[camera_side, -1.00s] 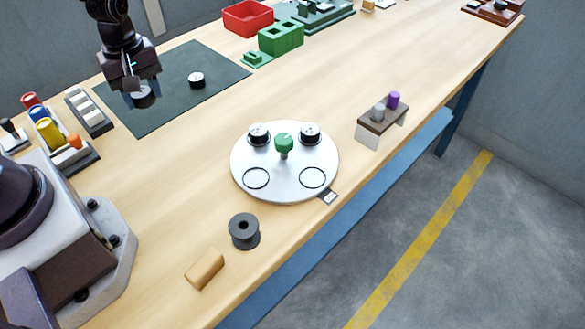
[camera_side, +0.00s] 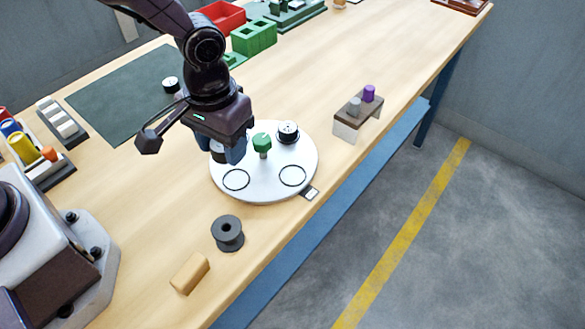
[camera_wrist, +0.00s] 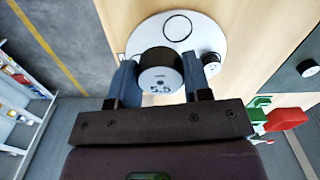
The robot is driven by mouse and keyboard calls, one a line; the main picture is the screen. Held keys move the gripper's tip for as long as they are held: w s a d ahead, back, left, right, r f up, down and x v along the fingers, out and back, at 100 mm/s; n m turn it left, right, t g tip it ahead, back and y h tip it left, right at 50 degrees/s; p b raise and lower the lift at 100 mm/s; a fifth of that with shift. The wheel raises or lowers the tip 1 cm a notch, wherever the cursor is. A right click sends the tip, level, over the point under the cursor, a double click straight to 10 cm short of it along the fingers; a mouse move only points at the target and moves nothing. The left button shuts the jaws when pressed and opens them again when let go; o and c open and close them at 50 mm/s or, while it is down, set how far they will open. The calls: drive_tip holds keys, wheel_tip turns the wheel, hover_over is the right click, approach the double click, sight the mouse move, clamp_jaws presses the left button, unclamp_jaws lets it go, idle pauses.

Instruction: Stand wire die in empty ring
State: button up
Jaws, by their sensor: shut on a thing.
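My gripper (camera_wrist: 158,80) is shut on a black-sided wire die with a white face marked 5.5 (camera_wrist: 160,78). In the side view my gripper (camera_side: 229,150) is over the back left of the round white plate (camera_side: 264,188). Two empty black rings, a left one (camera_side: 236,180) and a right one (camera_side: 293,176), lie at the plate's front. Another die (camera_side: 287,131) stands at the back right beside the green knob (camera_side: 262,142). My gripper hides the plate's back left position. Whether the held die touches the plate cannot be told.
A die (camera_side: 170,84) remains on the dark mat (camera_side: 118,100). A grey spool (camera_side: 228,234) and a wooden block (camera_side: 189,273) lie before the plate. A small stand with pegs (camera_side: 357,116) is to its right. Green (camera_side: 254,38) and red (camera_side: 222,16) bins stand behind.

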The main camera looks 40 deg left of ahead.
drive_tip(key=w+d+f, duration=0.3)
drive_tip(key=w, duration=0.3)
hover_over(292, 176)
wheel_tip(292, 176, down, 6)
drive_tip(key=shift+f, duration=1.55)
drive_tip(key=shift+f, duration=0.1)
drive_tip(key=o, duration=1.1)
wheel_tip(292, 176, up, 12)
drive_tip(key=shift+r, duration=0.1)
drive_tip(key=shift+r, duration=0.1)
